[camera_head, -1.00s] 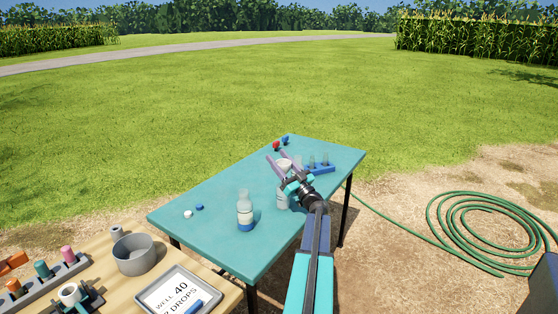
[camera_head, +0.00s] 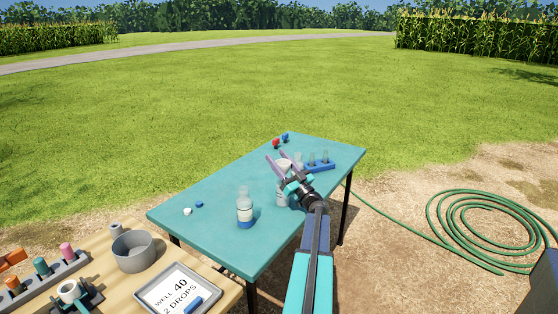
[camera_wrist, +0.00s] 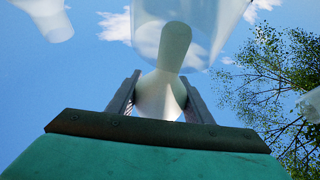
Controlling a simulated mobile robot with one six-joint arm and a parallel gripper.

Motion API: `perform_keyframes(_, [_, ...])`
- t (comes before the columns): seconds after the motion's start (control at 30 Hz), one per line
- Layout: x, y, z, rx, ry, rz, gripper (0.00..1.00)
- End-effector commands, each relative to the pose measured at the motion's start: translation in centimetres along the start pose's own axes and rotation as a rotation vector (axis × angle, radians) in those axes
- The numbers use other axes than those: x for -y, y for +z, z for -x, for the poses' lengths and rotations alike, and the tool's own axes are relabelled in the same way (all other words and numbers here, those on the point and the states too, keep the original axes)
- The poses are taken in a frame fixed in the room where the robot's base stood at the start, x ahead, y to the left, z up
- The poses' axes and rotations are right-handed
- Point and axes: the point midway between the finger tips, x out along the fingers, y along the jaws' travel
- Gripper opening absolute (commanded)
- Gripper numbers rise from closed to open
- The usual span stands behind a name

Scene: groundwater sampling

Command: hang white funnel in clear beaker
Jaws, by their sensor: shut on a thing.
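The white funnel (camera_head: 284,164) is between the fingers of my gripper (camera_head: 276,157) above the blue-green table (camera_head: 215,208). In the wrist view my gripper (camera_wrist: 160,82) is shut on the funnel (camera_wrist: 158,95), and a pale stem reaches upward in the picture. A clear vessel (camera_wrist: 207,22), apparently the beaker, overlaps the stem there; I cannot tell whether the stem is inside it or in front of it. In the head view a clear beaker (camera_head: 282,198) stands just below my gripper, partly hidden by it.
A clear bottle (camera_head: 245,212) with a white label and blue base stands to the left. A blue rack (camera_head: 320,168) with clear tubes is close on the right. Red (camera_head: 276,143) and blue caps lie at the far edge. A grey bowl (camera_head: 133,251) stands on the wooden table.

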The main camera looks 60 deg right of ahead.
Motion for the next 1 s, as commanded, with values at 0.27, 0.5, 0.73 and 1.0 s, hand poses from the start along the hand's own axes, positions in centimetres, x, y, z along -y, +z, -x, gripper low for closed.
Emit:
perform_keyframes(0.27, [0.0, 0.4, 0.2, 0.0, 0.0, 0.0, 0.25])
perform_keyframes(0.5, [0.0, 0.6, 0.4, 0.0, 0.0, 0.0, 0.25])
perform_keyframes(0.73, [-0.1, 0.9, 0.6, 0.0, 0.001, 0.0, 0.25])
perform_keyframes(1.0, [-0.1, 1.2, 0.7, 0.0, 0.001, 0.0, 0.25])
